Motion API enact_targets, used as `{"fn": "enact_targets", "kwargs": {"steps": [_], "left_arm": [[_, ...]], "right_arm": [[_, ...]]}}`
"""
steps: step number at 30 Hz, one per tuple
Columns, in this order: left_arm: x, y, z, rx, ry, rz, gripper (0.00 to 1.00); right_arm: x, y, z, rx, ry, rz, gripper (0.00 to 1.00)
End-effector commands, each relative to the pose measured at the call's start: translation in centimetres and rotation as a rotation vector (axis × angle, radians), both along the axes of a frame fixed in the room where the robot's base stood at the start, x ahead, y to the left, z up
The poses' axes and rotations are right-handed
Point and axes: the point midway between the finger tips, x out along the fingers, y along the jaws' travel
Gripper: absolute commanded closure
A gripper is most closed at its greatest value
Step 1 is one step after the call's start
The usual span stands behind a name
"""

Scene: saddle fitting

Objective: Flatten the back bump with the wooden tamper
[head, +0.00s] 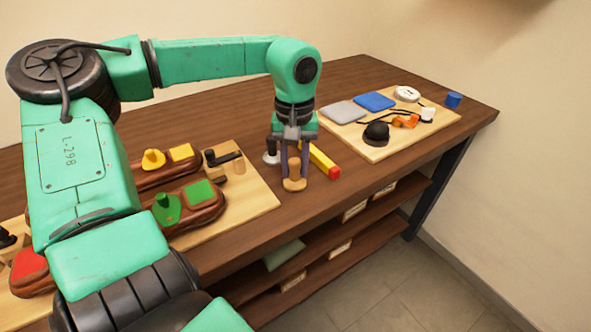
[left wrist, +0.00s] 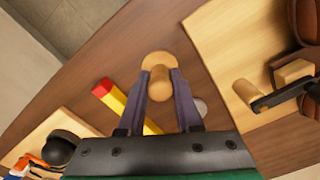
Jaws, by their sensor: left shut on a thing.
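My left gripper (head: 292,150) points down over the table's front part and is shut on the wooden tamper (head: 294,184). In the left wrist view the tamper's handle (left wrist: 159,84) is between the fingers, with its round wooden disc at the far end. I cannot tell whether the disc touches the table. To the left, brown saddles lie on a light board: the back one carries a yellow bump (head: 153,159) and a yellow pad (head: 180,152), the nearer one a green bump (head: 167,209) and a green pad (head: 202,193). My right gripper is not in view.
A yellow bar with a red end (head: 321,160) lies just right of the tamper. A dark-handled tool on a wooden block (head: 222,160) is at the left board's edge. A board (head: 385,152) with pads, a black knob and cords lies at right. Shelves are below.

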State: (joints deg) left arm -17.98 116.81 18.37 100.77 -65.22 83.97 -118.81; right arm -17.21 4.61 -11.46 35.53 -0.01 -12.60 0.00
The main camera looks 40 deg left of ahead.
Motion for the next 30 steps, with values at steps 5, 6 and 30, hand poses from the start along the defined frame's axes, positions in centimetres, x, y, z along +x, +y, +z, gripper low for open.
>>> {"fn": "enact_targets", "kwargs": {"steps": [5,6,30], "left_arm": [[0.0,0.0,0.7,0.0,-0.001,0.0,1.0],[0.0,0.0,1.1,0.0,-0.001,0.0,1.0],[0.0,0.0,5.0,-0.001,-0.001,0.0,1.0]], "right_arm": [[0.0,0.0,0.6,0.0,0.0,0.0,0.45],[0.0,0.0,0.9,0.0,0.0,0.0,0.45],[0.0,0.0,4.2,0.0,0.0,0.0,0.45]]}}
